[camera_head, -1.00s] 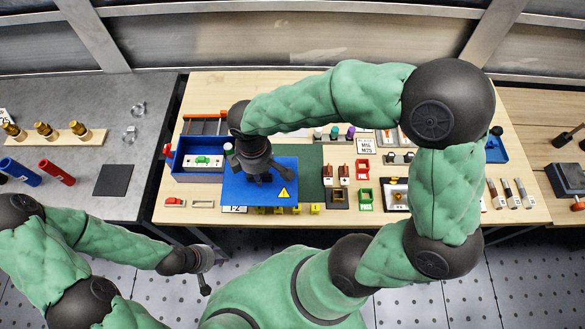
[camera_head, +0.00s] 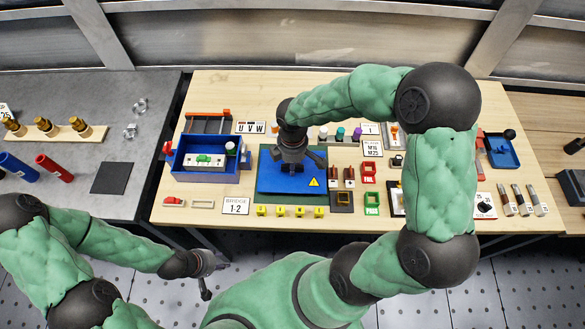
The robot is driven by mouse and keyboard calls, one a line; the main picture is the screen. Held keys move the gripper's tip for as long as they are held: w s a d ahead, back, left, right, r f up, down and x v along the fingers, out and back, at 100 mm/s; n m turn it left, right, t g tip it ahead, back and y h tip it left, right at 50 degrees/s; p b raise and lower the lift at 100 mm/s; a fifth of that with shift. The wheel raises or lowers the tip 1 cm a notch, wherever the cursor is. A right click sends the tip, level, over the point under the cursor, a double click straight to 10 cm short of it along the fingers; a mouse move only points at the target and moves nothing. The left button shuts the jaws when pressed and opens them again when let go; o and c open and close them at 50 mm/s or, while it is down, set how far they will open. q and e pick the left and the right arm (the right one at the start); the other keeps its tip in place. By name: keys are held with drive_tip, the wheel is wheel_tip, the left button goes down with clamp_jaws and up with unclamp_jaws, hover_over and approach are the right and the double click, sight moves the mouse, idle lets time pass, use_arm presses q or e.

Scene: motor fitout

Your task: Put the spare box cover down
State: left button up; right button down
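The spare box cover is a blue plate (camera_head: 276,181) with a yellow warning triangle. It lies over the green mat (camera_head: 264,156) at the middle of the table, with green edges showing around it. My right gripper (camera_head: 292,168) is above the middle of the cover and appears shut on it. Its fingertips are partly hidden by the hand from above. I cannot tell whether the cover touches the mat. My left gripper (camera_head: 214,280) is open and empty, low in front of the table's front edge.
A blue box (camera_head: 206,180) with fittings stands left of the mat. Yellow pieces (camera_head: 290,212) and a "Bridge 1-2" card (camera_head: 236,205) are in front. Red, green and dark small frames (camera_head: 371,197) are close on the right. Colored knobs (camera_head: 340,133) stand behind.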

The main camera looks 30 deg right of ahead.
drive_tip(key=shift+f, duration=1)
drive_tip(key=shift+f+b, duration=0.15)
drive_tip(key=shift+b, duration=0.15)
drive_tip(key=c, duration=1.1)
unclamp_jaws()
drive_tip(key=shift+o, duration=0.2)
wheel_tip(320, 180, up, 12)
drive_tip(key=p, duration=0.4)
